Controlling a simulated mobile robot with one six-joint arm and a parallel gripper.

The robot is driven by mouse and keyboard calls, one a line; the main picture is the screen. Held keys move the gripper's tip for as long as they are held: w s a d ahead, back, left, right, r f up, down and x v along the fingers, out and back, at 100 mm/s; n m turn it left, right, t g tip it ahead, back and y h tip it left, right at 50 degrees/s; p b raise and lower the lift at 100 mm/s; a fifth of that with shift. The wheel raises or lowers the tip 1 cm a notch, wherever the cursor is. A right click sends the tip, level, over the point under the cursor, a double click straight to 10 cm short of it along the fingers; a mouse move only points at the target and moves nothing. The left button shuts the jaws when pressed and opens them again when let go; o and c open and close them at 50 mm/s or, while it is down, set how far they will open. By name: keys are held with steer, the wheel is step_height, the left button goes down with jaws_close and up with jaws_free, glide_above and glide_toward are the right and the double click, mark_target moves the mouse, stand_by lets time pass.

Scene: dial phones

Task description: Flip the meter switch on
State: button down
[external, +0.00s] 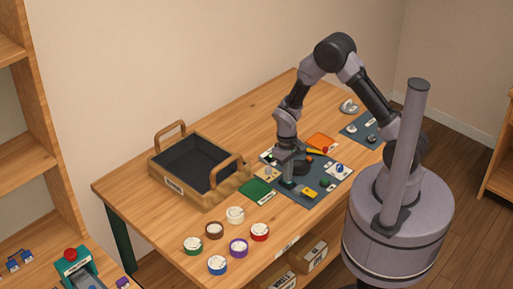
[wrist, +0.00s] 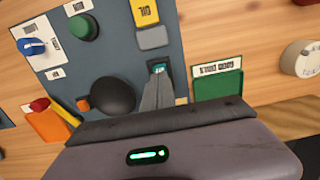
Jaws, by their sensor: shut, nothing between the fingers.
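A dark grey panel (wrist: 112,50) carries several controls. A small dark-framed switch with a teal part (wrist: 159,68) sits near its edge, right at my fingertips. I cannot read a meter label, so I cannot tell whether this is the meter switch. My gripper (wrist: 158,80) is shut and empty, its fingers covering part of that switch; whether they touch it is unclear. In the external view my gripper (external: 288,183) points down over the near left part of the panel.
On the panel are a black dome (wrist: 113,95), a green button (wrist: 83,27), a blue knob (wrist: 32,46) and a grey block (wrist: 152,38) by a yellow label (wrist: 145,12). A green card (wrist: 217,85) lies beside it. A wooden tray (external: 215,197) and several round tins stand left.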

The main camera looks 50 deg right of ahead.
step_height(320, 180, up, 14)
steer(key=w+p, duration=0.1)
steer(key=p, duration=0.4)
steer(key=shift+w, duration=0.2)
